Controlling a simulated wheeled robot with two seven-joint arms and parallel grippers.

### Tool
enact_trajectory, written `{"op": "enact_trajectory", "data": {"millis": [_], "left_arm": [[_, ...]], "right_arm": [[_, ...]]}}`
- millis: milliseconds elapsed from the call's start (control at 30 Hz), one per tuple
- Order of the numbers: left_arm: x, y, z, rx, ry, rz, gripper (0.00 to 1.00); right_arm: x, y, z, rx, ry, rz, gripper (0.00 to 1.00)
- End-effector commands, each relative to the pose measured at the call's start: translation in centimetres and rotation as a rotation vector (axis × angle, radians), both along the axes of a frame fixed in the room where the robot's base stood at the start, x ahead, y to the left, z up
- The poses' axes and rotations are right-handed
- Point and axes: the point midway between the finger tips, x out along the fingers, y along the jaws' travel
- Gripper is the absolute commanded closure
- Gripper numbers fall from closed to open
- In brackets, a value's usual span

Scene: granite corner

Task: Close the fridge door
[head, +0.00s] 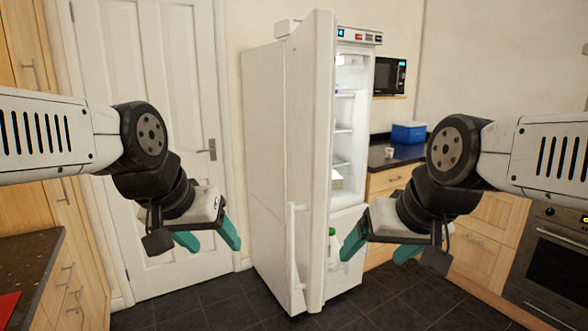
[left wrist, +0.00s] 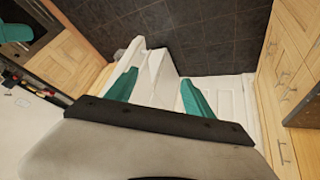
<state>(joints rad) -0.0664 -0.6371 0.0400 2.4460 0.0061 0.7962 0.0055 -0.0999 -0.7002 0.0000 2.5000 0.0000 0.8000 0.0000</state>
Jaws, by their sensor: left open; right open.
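The white fridge (head: 262,150) stands ahead in the middle of the head view. Its door (head: 311,140) is swung wide open towards me, with a vertical white handle (head: 293,245) low on it. Lit shelves (head: 344,128) show inside, to the right of the door. My left gripper (head: 208,240) is open and empty, left of the fridge and apart from the handle. My right gripper (head: 375,250) is open and empty, to the right of the door's edge, in front of the fridge's lower part. In the left wrist view, the left gripper's fingers (left wrist: 157,90) are apart with nothing between them.
A white room door (head: 150,110) is behind my left arm. Wooden cabinets (head: 490,225) and an oven (head: 553,265) are on the right. A dark counter (head: 400,153) holds a blue box (head: 408,133). Dark tiled floor (head: 215,305) is clear in front.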

Motion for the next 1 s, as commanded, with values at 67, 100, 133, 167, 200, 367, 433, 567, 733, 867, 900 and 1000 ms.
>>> {"op": "enact_trajectory", "data": {"millis": [67,100,133,167,200,367,433,567,733,867,900,1000], "left_arm": [[2.8,-0.5,1.0,0.014,0.014,0.007,0.57],[4.5,-0.9,1.4,0.019,0.021,0.007,0.65],[5.9,-1.3,1.8,0.021,0.026,0.008,0.71],[7.4,-1.7,2.1,0.021,0.031,0.005,0.77],[9.4,-2.3,2.4,0.018,0.037,0.003,0.84],[17.3,-4.8,2.6,-0.04,0.064,-0.011,1.0],[20.6,-5.7,2.3,-0.083,0.072,-0.016,1.0],[25.7,-6.9,1.8,-0.176,0.083,-0.016,1.0],[29.6,-7.5,1.6,-0.265,0.085,-0.009,1.0],[30.7,-7.7,1.4,-0.29,0.085,-0.008,1.0],[30.8,-7.8,1.2,-0.292,0.086,-0.008,1.0],[31.3,-8.3,0.2,-0.291,0.087,-0.009,1.0]], "right_arm": [[0.0,0.0,0.0,0.0,0.0,0.0,0.18],[0.0,0.0,0.0,0.0,0.0,0.0,0.18],[0.0,0.0,0.0,0.0,0.0,0.0,0.18],[0.0,0.0,0.0,0.0,0.0,0.0,0.18],[0.0,0.0,0.0,0.0,0.0,0.0,0.18],[0.0,0.0,0.0,0.0,0.0,0.0,0.18],[0.0,0.0,0.0,0.0,0.0,0.0,0.18],[0.0,0.0,0.0,0.0,0.0,0.0,0.18],[0.0,0.0,0.0,0.0,0.0,0.0,0.18],[0.0,0.0,0.0,0.0,0.0,0.0,0.18],[0.0,0.0,0.0,0.0,0.0,0.0,0.18],[0.0,0.0,0.0,0.0,0.0,0.0,0.18]]}}
